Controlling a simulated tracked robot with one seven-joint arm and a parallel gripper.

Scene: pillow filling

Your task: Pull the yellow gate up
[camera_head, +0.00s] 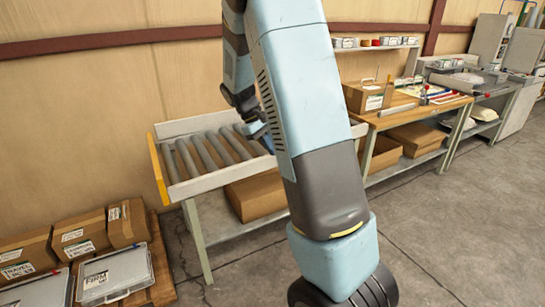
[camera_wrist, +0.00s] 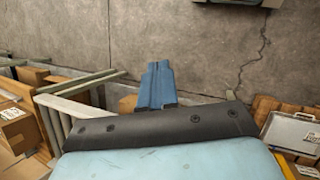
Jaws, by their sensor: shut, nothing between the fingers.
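The yellow gate (camera_head: 158,168) is an upright yellow bar across the left end of the roller conveyor (camera_head: 225,180) in the head view. My gripper (camera_head: 257,130) is above the right part of the rollers, well to the right of the gate, and partly hidden behind my arm. In the wrist view my gripper (camera_wrist: 157,70) shows two blue fingers pressed together with nothing between them. It is not touching the gate. A yellow strip shows at the lower right of the wrist view, but I cannot tell whether it is the gate.
Cardboard boxes (camera_head: 70,238) and a clear-lidded case (camera_head: 114,273) sit on a wooden pallet at the lower left. A brown box (camera_head: 257,195) is on the shelf under the conveyor. A workbench (camera_head: 420,108) stands to the right. The grey floor in front is clear.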

